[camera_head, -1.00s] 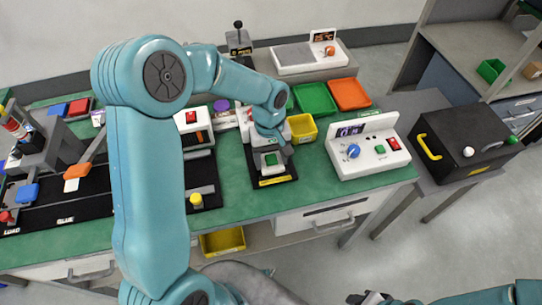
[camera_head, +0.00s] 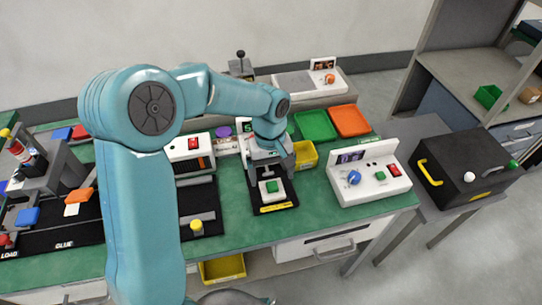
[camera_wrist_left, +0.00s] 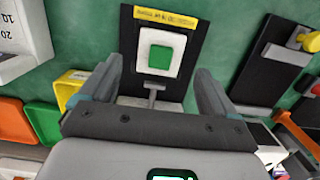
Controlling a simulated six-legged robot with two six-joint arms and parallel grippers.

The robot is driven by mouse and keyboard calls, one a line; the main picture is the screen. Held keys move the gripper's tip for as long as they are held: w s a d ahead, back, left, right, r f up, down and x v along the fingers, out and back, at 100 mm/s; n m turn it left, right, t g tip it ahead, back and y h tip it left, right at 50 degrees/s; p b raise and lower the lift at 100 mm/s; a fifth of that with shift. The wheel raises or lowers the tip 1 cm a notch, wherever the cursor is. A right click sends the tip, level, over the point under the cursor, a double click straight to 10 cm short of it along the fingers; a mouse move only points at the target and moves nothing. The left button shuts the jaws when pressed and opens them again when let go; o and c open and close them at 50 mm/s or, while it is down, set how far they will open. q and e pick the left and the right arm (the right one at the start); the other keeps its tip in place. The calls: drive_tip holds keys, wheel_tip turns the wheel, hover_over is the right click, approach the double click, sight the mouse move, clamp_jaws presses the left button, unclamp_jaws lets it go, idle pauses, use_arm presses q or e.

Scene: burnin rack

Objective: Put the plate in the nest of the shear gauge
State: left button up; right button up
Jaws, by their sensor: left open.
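The plate (camera_head: 272,186), a small green square on a white block, lies on the black base of the shear gauge (camera_head: 270,209), which has a yellow label at its front edge. In the left wrist view the green plate (camera_wrist_left: 161,57) sits centred on the white block, looking flat; whether it is fully seated cannot be told. My left gripper (camera_head: 279,163) is just behind the plate. In the wrist view its open fingers (camera_wrist_left: 157,68) are spread to either side with nothing between them. My right gripper is not in view.
A yellow bin (camera_head: 306,154) stands right beside my left gripper, with green (camera_head: 315,125) and orange (camera_head: 350,120) trays behind. A white console with a blue knob (camera_head: 368,173) stands to the right. Black fixtures lie to the left. Green bench top is clear in front of the gauge.

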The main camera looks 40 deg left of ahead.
use_arm(q)
wheel_tip(320, 180, up, 7)
drive_tip(key=shift+w+a+r, duration=0.15)
drive_tip(key=shift+w+a, duration=0.1)
drive_tip(key=shift+a, duration=0.1)
drive_tip(key=shift+s, duration=0.1)
idle(0.4)
